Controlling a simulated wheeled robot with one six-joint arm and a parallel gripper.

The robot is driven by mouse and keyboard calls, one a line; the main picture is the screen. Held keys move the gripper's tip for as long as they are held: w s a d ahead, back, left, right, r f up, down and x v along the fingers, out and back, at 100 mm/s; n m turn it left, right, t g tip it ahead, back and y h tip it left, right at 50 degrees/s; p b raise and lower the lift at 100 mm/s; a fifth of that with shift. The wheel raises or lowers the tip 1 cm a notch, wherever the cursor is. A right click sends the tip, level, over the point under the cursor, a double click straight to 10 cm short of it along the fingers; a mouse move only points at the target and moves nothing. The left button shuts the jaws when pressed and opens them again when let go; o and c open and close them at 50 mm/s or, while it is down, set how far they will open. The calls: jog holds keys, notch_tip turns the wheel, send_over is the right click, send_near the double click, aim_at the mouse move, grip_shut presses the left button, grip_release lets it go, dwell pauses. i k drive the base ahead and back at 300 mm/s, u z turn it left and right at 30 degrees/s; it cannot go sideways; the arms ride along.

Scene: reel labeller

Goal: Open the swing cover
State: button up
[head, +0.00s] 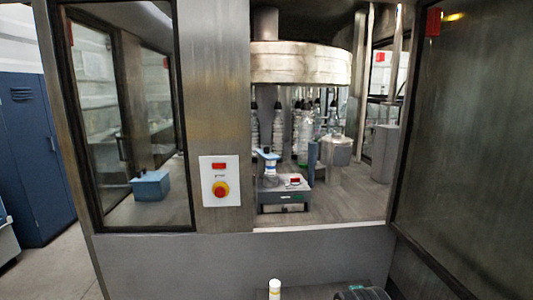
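No part is marked as the swing cover, and I cannot tell for sure which one it is. A large dark-framed panel (463,140) stands at the right, angled toward me beside the machine opening, with a red block at its upper left. Inside the uncovered opening, a small grey and blue unit (284,190) stands on the machine deck, with a white and blue upright part on it and a red button on its right. My gripper is not visible in the head view.
A round metal carousel head (300,63) hangs above several clear bottles (305,135). A white control plate (220,181) with a red stop button is on the left post. A glazed panel (130,120) is farther left.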

aim_at(265, 153)
jog(key=u, duration=0.3)
jog(key=i, duration=0.95)
jog(key=u, duration=0.1)
